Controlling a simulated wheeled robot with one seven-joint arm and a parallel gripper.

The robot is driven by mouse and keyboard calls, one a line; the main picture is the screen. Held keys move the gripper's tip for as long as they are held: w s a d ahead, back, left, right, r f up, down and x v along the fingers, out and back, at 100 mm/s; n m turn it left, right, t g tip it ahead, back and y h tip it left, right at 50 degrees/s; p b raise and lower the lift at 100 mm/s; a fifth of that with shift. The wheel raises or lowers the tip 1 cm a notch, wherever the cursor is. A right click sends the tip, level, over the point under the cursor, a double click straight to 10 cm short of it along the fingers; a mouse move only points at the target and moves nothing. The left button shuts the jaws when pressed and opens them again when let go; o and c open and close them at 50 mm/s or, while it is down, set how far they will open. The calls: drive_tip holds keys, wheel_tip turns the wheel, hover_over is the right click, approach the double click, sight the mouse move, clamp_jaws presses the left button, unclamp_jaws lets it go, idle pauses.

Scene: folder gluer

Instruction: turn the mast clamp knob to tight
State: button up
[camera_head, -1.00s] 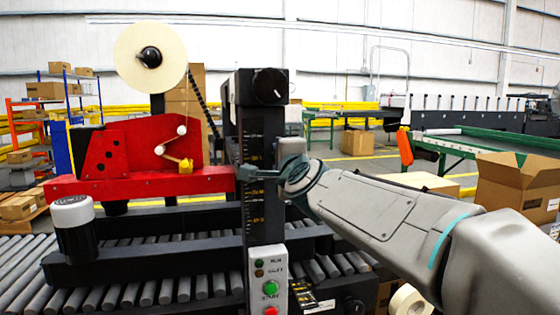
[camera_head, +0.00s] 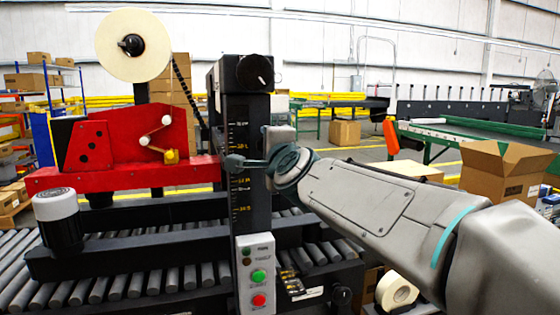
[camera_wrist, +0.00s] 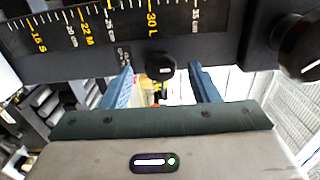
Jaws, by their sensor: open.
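The black mast (camera_head: 247,205) with a yellow and white scale stands upright mid-picture in the head view. In the wrist view, a small black knob with a white mark (camera_wrist: 160,66) sits at the scale's lower edge; I take it for the mast clamp knob. My gripper (camera_wrist: 162,85) is open, its blue fingers either side of that knob, with visible gaps. I cannot tell whether the fingertips reach past it. In the head view my gripper (camera_head: 243,163) is at the mast face, seen side-on, and the small knob is not clearly distinguishable there.
A larger black knob (camera_head: 255,71) tops the mast and shows at right in the wrist view (camera_wrist: 300,48). A red tape head (camera_head: 125,145) is left of the mast. A button box (camera_head: 257,275) is below, over rollers. An open carton (camera_head: 510,170) stands right.

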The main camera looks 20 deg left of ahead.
drive_tip(key=v, duration=1.1)
drive_tip(key=shift+s, duration=0.4)
drive_tip(key=shift+d, duration=0.1)
